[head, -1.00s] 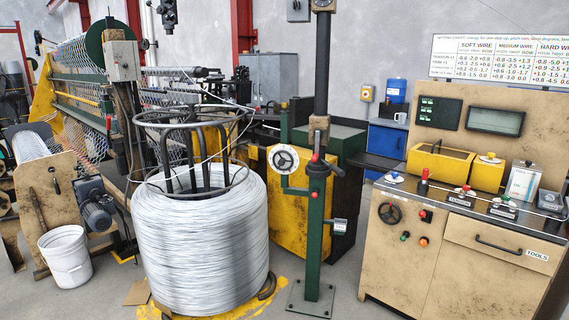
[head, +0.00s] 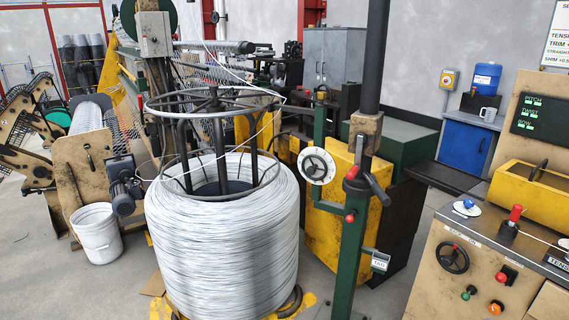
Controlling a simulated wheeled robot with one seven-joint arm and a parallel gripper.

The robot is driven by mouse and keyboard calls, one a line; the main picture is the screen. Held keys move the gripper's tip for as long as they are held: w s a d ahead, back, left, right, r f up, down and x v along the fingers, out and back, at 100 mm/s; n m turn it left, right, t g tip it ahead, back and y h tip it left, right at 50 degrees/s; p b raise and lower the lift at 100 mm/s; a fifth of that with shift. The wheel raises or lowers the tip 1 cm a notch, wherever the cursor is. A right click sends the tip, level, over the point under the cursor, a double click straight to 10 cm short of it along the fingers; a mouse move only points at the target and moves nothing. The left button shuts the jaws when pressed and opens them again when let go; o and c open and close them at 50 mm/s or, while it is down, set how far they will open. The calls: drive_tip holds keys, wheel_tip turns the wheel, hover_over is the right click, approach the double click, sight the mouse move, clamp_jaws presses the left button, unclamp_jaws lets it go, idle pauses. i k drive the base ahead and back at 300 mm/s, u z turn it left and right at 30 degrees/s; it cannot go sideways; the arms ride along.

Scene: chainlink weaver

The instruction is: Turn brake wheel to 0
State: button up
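A handwheel with a pale graduated rim and dark spokes (head: 317,166) sits on a green bracket arm, right of the large coil of wire (head: 222,245). It may be the brake wheel, but its rim marks are too small to read. A second, black handwheel (head: 452,258) is on the beige console front at the lower right; its marking is also unreadable. My gripper is not in view.
A green post (head: 349,250) with a red-knobbed lever stands right of the pale wheel. A yellow cabinet (head: 335,225) is behind it. A white bucket (head: 97,233) is on the left floor. The beige console (head: 428,270) borders the right; floor shows between post and console.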

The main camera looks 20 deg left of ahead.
sight(311, 170)
drive_tip(key=u, duration=0.6)
drive_tip(key=i, duration=0.9)
drive_tip(key=u, duration=1.45)
drive_tip(key=i, duration=0.6)
drive_tip(key=u, duration=0.65)
